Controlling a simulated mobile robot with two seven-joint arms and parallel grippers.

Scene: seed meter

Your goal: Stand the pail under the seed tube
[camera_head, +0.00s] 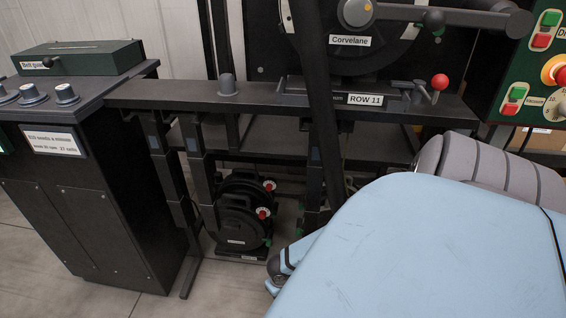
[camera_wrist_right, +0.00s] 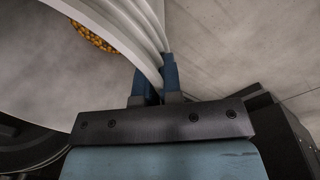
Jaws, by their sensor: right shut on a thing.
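The pail (camera_wrist_right: 45,65) fills the left of the right wrist view. Its pale grey inside shows, with a patch of orange-yellow seed in it. My right gripper (camera_wrist_right: 156,84), with blue fingers, is shut on the pail's pale rim. In the head view my blue arm covers the lower right, and neither the pail nor the right fingertips show. A long dark tube-like part (camera_head: 322,110) runs down in front of the machine. I cannot tell whether it is the seed tube, and its lower end is unclear. My left gripper is not in view.
A dark bench rail (camera_head: 190,97) carries a ROW 11 label and a red-knobbed lever (camera_head: 439,82). Two round black units (camera_head: 243,215) with red knobs stand below it. A dark cabinet (camera_head: 85,220) is at left, a green button panel (camera_head: 540,75) at right. Bare floor shows at lower left.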

